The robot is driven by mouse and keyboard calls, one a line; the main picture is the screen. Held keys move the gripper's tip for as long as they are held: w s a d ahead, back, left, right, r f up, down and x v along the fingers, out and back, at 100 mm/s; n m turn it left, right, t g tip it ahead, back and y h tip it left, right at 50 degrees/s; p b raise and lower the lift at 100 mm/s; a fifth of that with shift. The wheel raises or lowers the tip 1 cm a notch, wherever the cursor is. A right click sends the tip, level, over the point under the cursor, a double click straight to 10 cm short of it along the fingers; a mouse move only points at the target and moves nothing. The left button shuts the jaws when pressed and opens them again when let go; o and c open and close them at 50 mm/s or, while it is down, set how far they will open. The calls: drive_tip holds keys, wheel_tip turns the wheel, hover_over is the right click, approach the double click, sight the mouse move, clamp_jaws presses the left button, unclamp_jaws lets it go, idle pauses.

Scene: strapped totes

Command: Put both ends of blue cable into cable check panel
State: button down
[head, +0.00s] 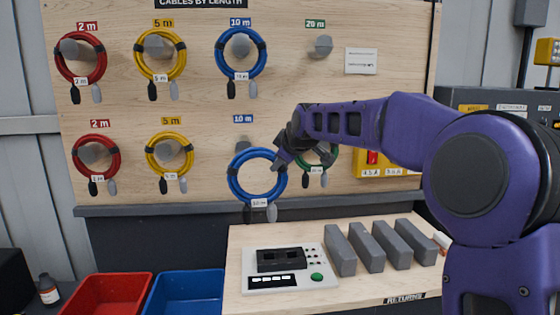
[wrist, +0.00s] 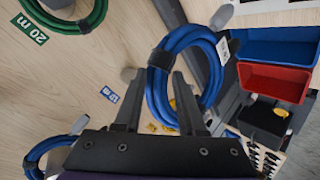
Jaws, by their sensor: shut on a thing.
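A coiled blue cable (head: 233,185) with black straps and a white tag is in front of the wooden board, below the lower 10 m label. Its two ends, one black (head: 247,214) and one grey (head: 271,213), hang down at its bottom. My gripper (head: 280,164) is shut on the coil's right side; in the wrist view the blue strands (wrist: 158,97) lie between the fingers. The coil looks clear of its grey peg (head: 243,147). The cable check panel (head: 322,260), light grey with a black socket block and a green button, lies on the bench below.
Other red, yellow and blue coils hang on the board (head: 205,120). A green coil (head: 318,180) is partly behind my arm. Several grey blocks (head: 372,245) stand right of the panel. Red (head: 105,290) and blue (head: 188,292) bins are at the lower left.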

drive_tip(key=shift+r, duration=0.2)
drive_tip(key=s+d+b, duration=0.2)
drive_tip(key=s+b, duration=0.5)
drive_tip(key=s, duration=0.5)
drive_tip(key=shift+s+d, duration=0.2)
drive_tip(key=shift+s, duration=0.15)
idle(1.8)
idle(0.4)
